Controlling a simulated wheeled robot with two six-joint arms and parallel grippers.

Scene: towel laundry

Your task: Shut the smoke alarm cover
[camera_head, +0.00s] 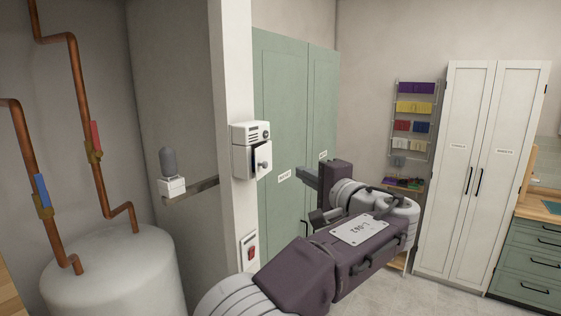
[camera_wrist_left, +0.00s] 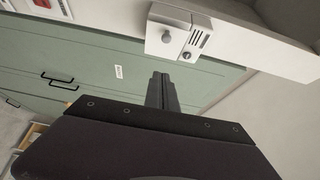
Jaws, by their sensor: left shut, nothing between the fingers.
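The smoke alarm (camera_head: 251,130) is a white box with vent slots and a small round dial, fixed to a pale wall post. Its cover (camera_head: 257,161), a white flap with a grey knob, stands out at an angle below the vents, partly open. The alarm (camera_wrist_left: 198,40) also shows at the top of the left wrist view, with the cover (camera_wrist_left: 166,26) and its knob. My left gripper (camera_head: 308,178) is shut and empty, to the right of the alarm and slightly lower, apart from it. My right gripper is out of view.
A red switch (camera_head: 250,252) sits lower on the post (camera_head: 232,60). Tall green cabinets (camera_head: 285,100) stand behind my left gripper. A white tank (camera_head: 110,275) with copper pipes is at left. A white cabinet (camera_head: 480,170) stands at right.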

